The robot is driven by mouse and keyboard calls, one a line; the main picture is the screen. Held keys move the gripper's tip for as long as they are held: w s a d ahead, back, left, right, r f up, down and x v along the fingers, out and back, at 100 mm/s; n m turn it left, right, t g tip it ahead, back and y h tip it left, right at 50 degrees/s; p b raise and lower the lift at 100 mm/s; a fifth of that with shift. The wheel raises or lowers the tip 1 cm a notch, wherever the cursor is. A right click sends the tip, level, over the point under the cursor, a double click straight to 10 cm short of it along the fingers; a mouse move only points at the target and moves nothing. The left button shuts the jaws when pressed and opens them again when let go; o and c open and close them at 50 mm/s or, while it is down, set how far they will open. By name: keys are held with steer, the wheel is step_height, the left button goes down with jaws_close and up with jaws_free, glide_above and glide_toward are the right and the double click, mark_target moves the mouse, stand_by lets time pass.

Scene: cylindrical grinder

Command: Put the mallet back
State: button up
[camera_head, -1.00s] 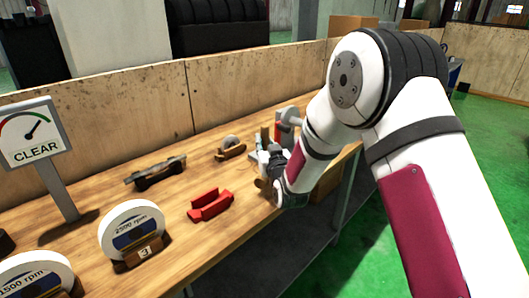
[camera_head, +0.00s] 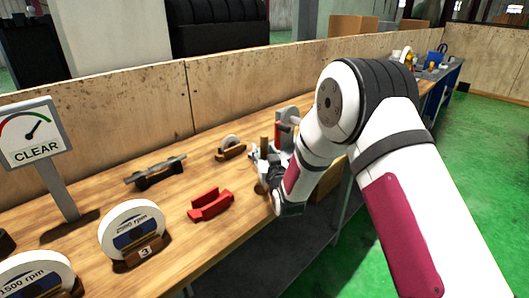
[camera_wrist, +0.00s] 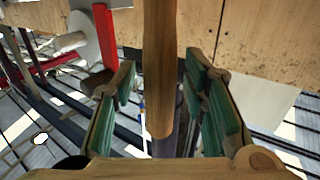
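A wooden handle (camera_wrist: 158,70), which looks like the mallet's, runs down the middle of the wrist view between my gripper's fingers. It also stands upright at the gripper in the head view (camera_head: 264,146). My gripper (camera_wrist: 165,105) has green-padded fingers on both sides of the handle, with a visible gap at each side, so it looks open.
A grey and red device (camera_head: 287,128) stands just behind the gripper. On the wooden bench (camera_head: 185,222) lie a red piece (camera_head: 210,206), a dark bar tool (camera_head: 156,172), a small wheel on a stand (camera_head: 231,148) and labelled wheels (camera_head: 132,232). A gauge sign reads CLEAR (camera_head: 32,138).

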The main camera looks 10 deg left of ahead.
steer(key=shift+r, duration=0.2)
steer(key=v, duration=1.2)
steer(key=s+d+r+m+g+h, duration=0.1)
steer(key=s+d+r+g+h, duration=0.2)
steer(key=d+r, duration=0.35)
steer(key=s+d+r+m+g+h, duration=0.1)
steer(key=s+d+r+g, duration=0.2)
steer(key=s+d+r, duration=0.3)
steer(key=s+d+m+g+h, duration=0.1)
steer(key=s+d+g, duration=0.2)
steer(key=s, duration=1.1)
steer(key=s+d+r+m+g+h, duration=0.1)
steer(key=s+d+g, duration=0.2)
steer(key=s+d, duration=0.5)
steer(key=s, duration=0.6)
steer(key=shift+s+d+g, duration=0.15)
steer(key=shift+s+g, duration=0.25)
steer(key=shift+r, duration=0.15)
